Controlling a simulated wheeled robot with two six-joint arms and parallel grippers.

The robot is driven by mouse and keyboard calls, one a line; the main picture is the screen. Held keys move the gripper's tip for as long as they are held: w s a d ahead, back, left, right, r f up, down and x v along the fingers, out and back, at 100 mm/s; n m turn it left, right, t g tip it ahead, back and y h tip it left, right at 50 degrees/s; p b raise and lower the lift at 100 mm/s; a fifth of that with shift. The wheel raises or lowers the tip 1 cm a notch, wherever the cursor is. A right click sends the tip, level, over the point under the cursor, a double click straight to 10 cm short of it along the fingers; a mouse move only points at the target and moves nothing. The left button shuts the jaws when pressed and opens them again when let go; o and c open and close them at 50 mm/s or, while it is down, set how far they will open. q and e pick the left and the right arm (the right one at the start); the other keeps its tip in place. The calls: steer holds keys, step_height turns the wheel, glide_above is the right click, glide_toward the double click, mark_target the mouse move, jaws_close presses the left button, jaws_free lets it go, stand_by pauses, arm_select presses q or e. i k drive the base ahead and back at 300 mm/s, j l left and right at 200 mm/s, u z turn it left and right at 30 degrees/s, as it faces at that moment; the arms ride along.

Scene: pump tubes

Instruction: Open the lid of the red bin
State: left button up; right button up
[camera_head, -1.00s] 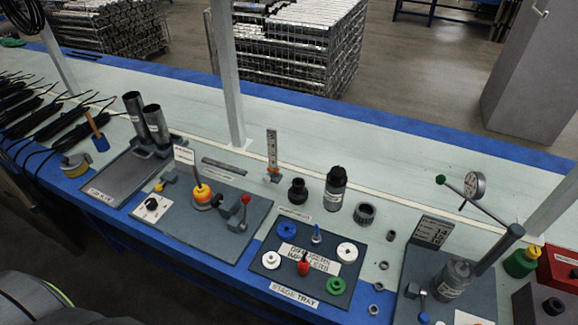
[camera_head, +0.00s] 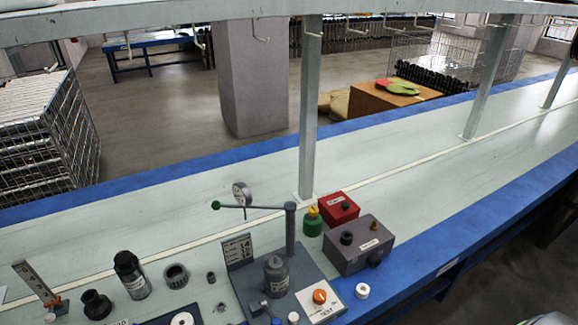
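A small red box (camera_head: 338,209) stands on the bench, right of the middle of the head view. It is the only red bin-like thing in view.
A grey box (camera_head: 359,246) with a black knob stands just in front of the red box. A green bottle with a yellow cap (camera_head: 313,222) is at its left. A post (camera_head: 309,110) rises behind. The bench (camera_head: 470,185) to the right is clear.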

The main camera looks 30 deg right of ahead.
mark_target(338, 205)
steer(key=z, duration=1.25)
